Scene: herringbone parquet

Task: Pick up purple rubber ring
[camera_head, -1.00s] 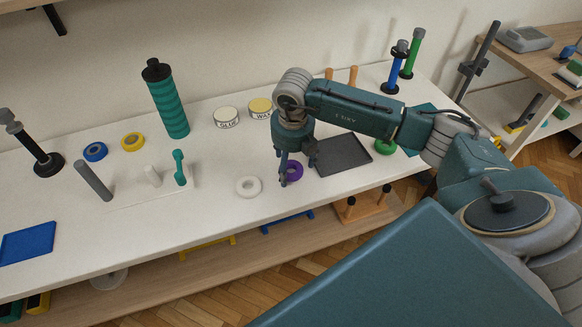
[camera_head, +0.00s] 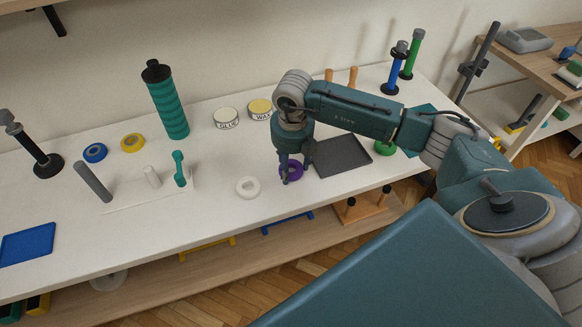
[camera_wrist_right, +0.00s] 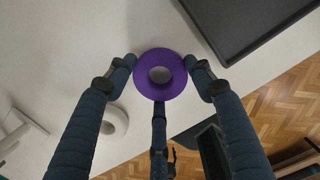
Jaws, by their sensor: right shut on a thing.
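The purple rubber ring (camera_head: 291,170) is at the front part of the white table, between a white ring and a dark grey tray. My right gripper (camera_head: 290,176) is over it, pointing down. In the right wrist view the purple ring (camera_wrist_right: 160,91) sits between the fingertips of my right gripper (camera_wrist_right: 160,72), which are shut on its outer sides. I cannot tell whether the ring is clear of the table. My left gripper is not in view.
The white ring (camera_head: 248,187) lies left of my right gripper. The dark tray (camera_head: 341,155) lies to its right. Glue (camera_head: 226,119) and wax (camera_head: 260,109) tins stand behind. The table's front edge is near.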

